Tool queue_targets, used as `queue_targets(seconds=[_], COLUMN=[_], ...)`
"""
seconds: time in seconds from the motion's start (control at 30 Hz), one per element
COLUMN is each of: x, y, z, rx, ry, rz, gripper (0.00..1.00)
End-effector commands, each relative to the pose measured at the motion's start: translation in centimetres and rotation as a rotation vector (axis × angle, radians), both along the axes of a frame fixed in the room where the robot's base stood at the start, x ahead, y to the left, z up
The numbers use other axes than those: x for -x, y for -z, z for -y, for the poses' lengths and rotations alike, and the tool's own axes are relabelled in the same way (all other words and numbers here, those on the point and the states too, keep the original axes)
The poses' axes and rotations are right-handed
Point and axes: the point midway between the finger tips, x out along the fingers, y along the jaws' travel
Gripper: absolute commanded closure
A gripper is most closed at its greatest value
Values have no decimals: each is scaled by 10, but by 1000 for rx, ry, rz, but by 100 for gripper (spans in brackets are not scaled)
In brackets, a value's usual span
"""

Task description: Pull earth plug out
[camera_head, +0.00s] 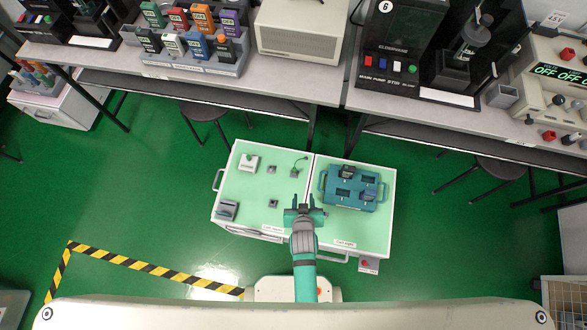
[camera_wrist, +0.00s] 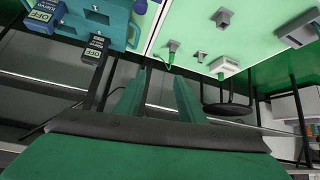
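A small grey plug (camera_head: 294,172) with a thin green cable stands on the left half of the green-topped cart (camera_head: 250,190), close to the dividing line; I take it as the earth plug. In the wrist view, the same plug (camera_wrist: 173,46) shows at the top centre, its green cable hanging from it. My gripper (camera_head: 304,199) is over the cart near the divider, on the near side of the plug and apart from it. In the wrist view its two green fingers (camera_wrist: 158,88) are spread with nothing between them.
Two more small grey blocks (camera_head: 272,169) (camera_head: 273,203), a white box (camera_head: 249,163) and a grey device (camera_head: 228,209) share the left half. A workbench (camera_head: 330,88) with equipment lies beyond; stools (camera_head: 205,110) stand underneath.

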Motion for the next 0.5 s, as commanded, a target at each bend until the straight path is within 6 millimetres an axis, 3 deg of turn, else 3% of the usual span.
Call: queue_targets(seconds=[0.03, 0.2, 0.4, 0.5], x=[-19, -66, -110, -123], y=[9, 39, 55, 58], z=[-1, -7, -24, -31], rx=[-2, -12, -32, -40], ry=[6, 31, 52, 57], rz=[-28, -156, -284, -328], gripper=[64, 64, 64, 64])
